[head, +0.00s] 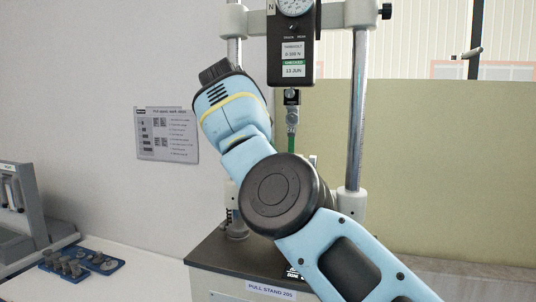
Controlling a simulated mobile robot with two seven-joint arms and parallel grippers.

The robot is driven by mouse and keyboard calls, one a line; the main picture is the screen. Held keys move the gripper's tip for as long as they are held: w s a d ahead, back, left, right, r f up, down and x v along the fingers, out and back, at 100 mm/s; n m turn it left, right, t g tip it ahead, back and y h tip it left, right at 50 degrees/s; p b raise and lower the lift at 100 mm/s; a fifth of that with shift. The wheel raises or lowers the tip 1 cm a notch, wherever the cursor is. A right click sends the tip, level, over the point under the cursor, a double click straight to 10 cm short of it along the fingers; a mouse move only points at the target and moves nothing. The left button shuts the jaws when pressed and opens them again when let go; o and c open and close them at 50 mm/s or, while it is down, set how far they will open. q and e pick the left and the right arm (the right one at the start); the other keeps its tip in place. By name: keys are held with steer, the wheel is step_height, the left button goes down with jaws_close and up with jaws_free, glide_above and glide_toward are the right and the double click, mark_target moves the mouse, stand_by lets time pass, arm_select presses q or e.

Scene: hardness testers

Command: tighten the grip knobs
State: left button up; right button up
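The pull stand (210,252) has a force gauge (292,75) hung between two chrome columns. Below the gauge is the upper grip (292,97), with a small round knob (292,116) on it. A green strip (292,143) hangs from this grip. My blue arm rises from the lower right and crosses in front of the stand, its round dark joint covering the area below the strip. The lower grip and any knob there are hidden, except perhaps a small pale part beside the joint. No fingers of either gripper show.
A blue tray (112,268) with several grey metal parts lies on the white bench at the left. A grey device (30,215) stands behind it. An instruction sheet (167,135) is on the wall. A tan panel (440,165) stands at the right.

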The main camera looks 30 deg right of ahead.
steer(key=shift+f, duration=0.1)
steer(key=o, duration=1)
steer(key=shift+d, duration=0.2)
